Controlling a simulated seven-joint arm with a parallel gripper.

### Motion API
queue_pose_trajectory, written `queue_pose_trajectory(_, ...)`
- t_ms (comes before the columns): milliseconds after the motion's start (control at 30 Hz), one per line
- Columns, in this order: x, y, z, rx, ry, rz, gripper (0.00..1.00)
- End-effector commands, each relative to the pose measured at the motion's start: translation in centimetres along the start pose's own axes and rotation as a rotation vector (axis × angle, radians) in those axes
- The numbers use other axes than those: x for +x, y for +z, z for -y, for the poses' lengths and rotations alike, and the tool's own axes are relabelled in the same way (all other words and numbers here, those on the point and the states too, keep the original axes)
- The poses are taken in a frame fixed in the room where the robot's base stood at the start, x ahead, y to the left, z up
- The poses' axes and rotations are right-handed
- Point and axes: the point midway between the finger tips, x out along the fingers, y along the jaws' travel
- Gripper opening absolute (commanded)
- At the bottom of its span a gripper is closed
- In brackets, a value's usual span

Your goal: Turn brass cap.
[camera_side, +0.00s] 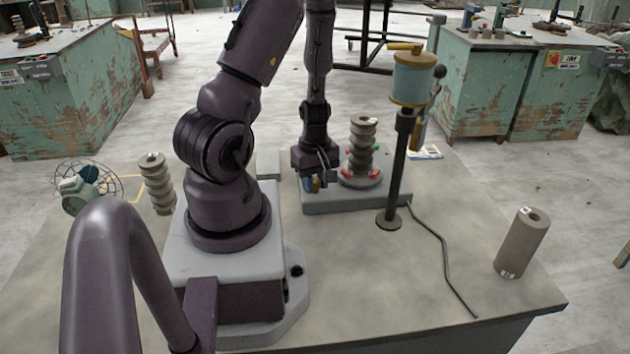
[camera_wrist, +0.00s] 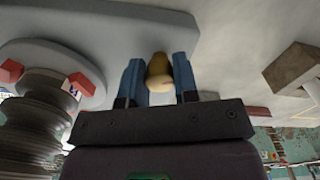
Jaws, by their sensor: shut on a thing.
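The brass cap (camera_wrist: 158,72) is a small, rounded, yellow-brown piece between the two blue fingers of my gripper (camera_wrist: 158,80) in the wrist view. My gripper is shut on it, with a finger on either side. In the side view, my gripper (camera_side: 318,184) is low over the left part of a grey base (camera_side: 345,203), left of a ribbed grey column. Only a small yellowish bit of the cap shows there, and the fingers hide most of it. I cannot tell how far the cap is turned.
The ribbed column (camera_side: 362,140) stands on a round plate with red blocks, close right of my gripper. A dark post (camera_side: 396,175) carries a blue-green canister (camera_side: 412,78). A cable crosses the table. A grey hollow cylinder (camera_side: 522,245) stands right, another ribbed column (camera_side: 157,185) left.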

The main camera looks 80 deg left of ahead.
Motion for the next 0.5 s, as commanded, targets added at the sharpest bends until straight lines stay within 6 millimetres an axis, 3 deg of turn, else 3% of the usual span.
queue_pose_trajectory(400,-0.08,-0.06,0.00,0.005,0.002,-0.001,0.04)
queue_pose_trajectory(433,-0.08,-0.06,0.00,0.005,0.002,-0.001,0.33)
queue_pose_trajectory(500,-0.07,-0.05,0.00,0.005,0.001,-0.001,0.49)
